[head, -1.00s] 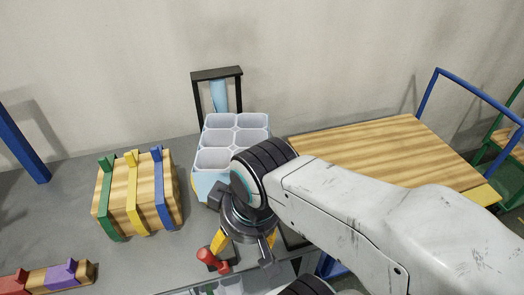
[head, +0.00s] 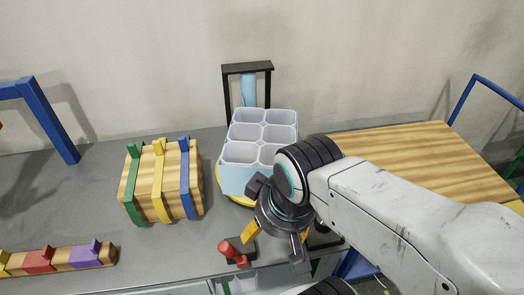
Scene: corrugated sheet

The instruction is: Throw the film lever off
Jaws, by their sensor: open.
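A red-handled lever (head: 233,252) on a small dark base stands near the front edge of the grey bench; I take it to be the film lever. My gripper (head: 272,243) is just right of the lever and above the bench, pointing down. Its fingers are apart and nothing shows between them. The yellow-marked finger is close to the lever; I cannot tell whether they touch. Behind it, a light blue six-pocket block (head: 260,140) sits on a yellow round base, in front of a black frame (head: 247,69) holding a light blue film strip (head: 249,90).
A wooden crate (head: 150,205) with green, yellow and blue straps stands left of the block. A wooden strip with coloured clips (head: 75,258) lies at the front left. A wooden-topped cart (head: 420,155) is at the right. Grey bench between crate and lever is clear.

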